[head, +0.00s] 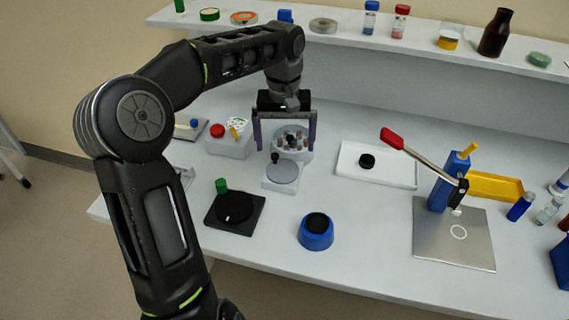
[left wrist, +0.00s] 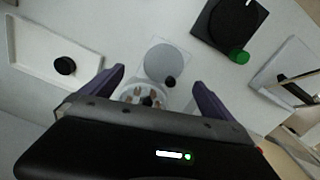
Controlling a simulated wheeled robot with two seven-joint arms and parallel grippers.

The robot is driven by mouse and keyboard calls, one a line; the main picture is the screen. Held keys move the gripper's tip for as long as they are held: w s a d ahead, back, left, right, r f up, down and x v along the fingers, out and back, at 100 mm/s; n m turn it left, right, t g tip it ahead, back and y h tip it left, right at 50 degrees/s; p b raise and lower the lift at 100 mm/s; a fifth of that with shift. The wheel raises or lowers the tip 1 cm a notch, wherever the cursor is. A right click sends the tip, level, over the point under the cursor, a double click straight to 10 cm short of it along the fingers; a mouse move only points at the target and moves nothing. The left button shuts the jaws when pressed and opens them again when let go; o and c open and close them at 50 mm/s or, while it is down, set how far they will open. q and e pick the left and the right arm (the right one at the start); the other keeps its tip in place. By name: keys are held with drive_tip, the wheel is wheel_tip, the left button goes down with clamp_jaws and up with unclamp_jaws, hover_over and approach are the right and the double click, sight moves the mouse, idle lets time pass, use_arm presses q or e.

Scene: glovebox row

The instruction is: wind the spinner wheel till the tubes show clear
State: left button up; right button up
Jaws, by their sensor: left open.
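The spinner stands near the middle of the bench. Its flat grey wheel (head: 283,172) has a small black knob (head: 275,157) upright near its rim, on the far side. Behind the wheel is a round pale rotor (head: 306,155) holding several small tubes that look brownish. In the left wrist view the wheel (left wrist: 165,62) and knob (left wrist: 171,82) lie between the fingers, with the rotor (left wrist: 138,93) partly hidden by the gripper body. My left gripper (head: 286,148) points down, open and empty, its purple fingers either side of the rotor. My right gripper is out of view.
A black dial base with a green knob (head: 221,186) and a blue round pot (head: 316,232) stand in front. A white box with a red button (head: 217,131) is left. A white tray (head: 376,165) and a red-handled lever press (head: 430,165) are right. A shelf (head: 440,50) runs behind.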

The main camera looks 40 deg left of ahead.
sight(283, 169)
use_arm(q)
drive_tip(key=n, duration=0.2)
drive_tip(key=shift+s+a+n, duration=0.25)
drive_tip(key=shift+a+n, duration=0.1)
drive_tip(key=shift+n, duration=0.05)
drive_tip(key=shift+d, duration=0.1)
drive_tip(key=shift+f, duration=0.1)
wheel_tip(283, 169, down, 8)
drive_tip(key=shift+r, duration=0.25)
drive_tip(key=c, duration=1.4)
